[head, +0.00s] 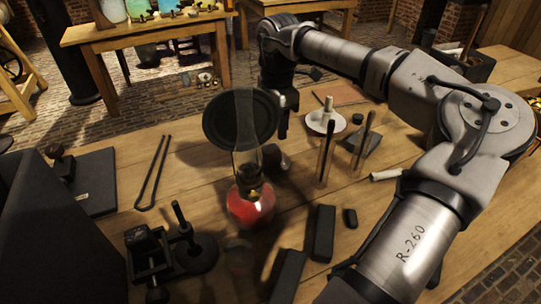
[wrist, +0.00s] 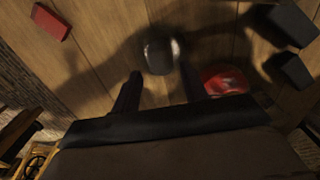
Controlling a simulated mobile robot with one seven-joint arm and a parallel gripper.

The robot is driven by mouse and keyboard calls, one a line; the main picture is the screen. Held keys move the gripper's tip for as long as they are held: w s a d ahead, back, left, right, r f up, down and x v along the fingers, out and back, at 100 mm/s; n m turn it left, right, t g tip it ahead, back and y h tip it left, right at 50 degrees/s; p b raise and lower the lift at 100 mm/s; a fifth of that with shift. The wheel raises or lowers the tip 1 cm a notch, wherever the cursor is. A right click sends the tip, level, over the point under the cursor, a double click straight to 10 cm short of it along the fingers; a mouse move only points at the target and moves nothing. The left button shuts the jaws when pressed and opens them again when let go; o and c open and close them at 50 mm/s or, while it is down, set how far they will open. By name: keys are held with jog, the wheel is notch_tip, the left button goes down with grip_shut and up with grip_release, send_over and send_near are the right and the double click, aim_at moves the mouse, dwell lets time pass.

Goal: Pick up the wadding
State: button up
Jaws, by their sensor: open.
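A small rounded grey-white lump, which looks like the wadding (wrist: 160,55), lies on the wooden table in the wrist view. It is blurred and partly in shadow. My gripper (wrist: 160,73) is open, with its two dark fingers apart and the lump just beyond the gap between their tips.
The red oil lamp (head: 250,203) with a tall glass stands close by; it also shows beside my right finger in the wrist view (wrist: 224,80). A dark disc (head: 222,122) is behind its glass. Upright rods (head: 326,155), a white dish (head: 325,122) and black blocks (head: 323,232) stand around.

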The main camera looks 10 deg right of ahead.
aim_at(276, 145)
notch_tip(276, 145, down, 10)
jog(key=shift+w+r+p, duration=0.15)
jog(key=shift+r+p, duration=0.1)
jog(key=shift+p, duration=0.5)
jog(key=c, duration=0.7)
jog(key=shift+r, duration=0.1)
